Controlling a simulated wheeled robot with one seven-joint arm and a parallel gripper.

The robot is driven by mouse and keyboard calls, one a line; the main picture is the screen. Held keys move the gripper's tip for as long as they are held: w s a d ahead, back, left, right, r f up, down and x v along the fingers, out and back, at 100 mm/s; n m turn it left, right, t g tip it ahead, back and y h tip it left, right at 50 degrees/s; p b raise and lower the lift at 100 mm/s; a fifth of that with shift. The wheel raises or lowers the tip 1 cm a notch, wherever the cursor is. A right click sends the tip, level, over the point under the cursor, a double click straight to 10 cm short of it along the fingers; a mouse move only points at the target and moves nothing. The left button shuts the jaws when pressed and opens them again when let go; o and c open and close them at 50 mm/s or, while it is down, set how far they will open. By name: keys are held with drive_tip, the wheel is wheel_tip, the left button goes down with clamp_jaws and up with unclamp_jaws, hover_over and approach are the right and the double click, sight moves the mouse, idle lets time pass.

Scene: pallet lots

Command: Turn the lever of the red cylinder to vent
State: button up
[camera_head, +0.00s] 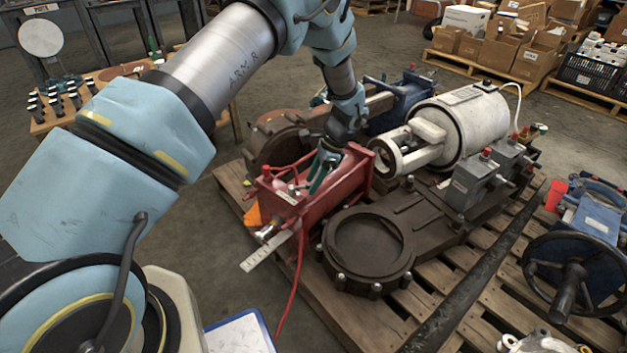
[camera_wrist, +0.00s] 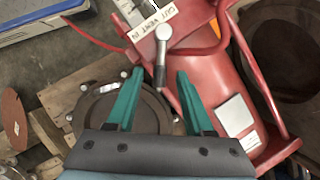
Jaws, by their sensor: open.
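The red cylinder (camera_head: 335,188) lies on a wooden pallet; its red body also fills the upper right of the wrist view (camera_wrist: 200,75). Its lever (camera_wrist: 161,60) has a silver round hub and a dark shaft that points down the picture. The shaft points away from this label. My gripper (camera_head: 318,176) is above the cylinder, open, with teal fingers. In the wrist view, the fingertips (camera_wrist: 159,73) lie on either side of the lever's shaft. Contact cannot be told.
A dark round flange (camera_head: 368,245) stands close in front of the cylinder. A white motor (camera_head: 470,125) and grey valve blocks (camera_head: 470,183) are to the right. A red hose (camera_head: 299,270) hangs from the cylinder. A blue valve with a handwheel (camera_head: 590,240) stands farther right.

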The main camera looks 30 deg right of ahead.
clamp_jaws()
idle(1.3)
